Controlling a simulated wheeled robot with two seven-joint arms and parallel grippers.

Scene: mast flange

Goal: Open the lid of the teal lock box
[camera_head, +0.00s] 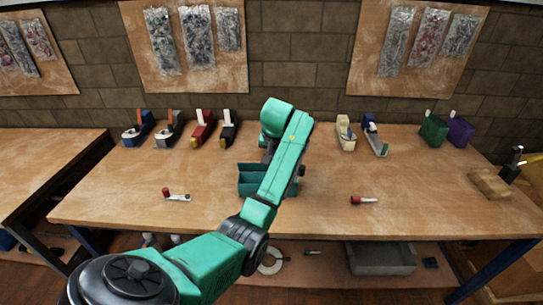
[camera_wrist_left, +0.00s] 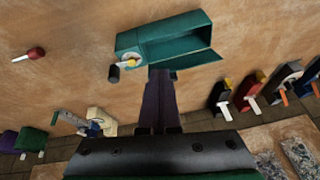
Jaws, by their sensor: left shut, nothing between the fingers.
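The teal lock box (camera_head: 254,187) stands mid-bench, partly hidden behind my left arm. In the left wrist view the box (camera_wrist_left: 170,27) shows two long teal faces meeting at an angle, with a dark gap between them at the right end. I cannot tell for certain how far the lid is raised. A round pale fitting with a yellow part (camera_wrist_left: 130,63) and a black knob (camera_wrist_left: 114,74) are at its left end. My left gripper (camera_wrist_left: 160,74) is shut and empty, its fingertips at the box's lower edge; contact is unclear. My right gripper is out of view.
Several hand planes (camera_head: 203,128) stand along the back left, and two more (camera_head: 346,133) at back right. Red-handled tools (camera_head: 178,196) (camera_head: 363,200) lie either side of the box. A wooden block (camera_head: 490,184) lies far right.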

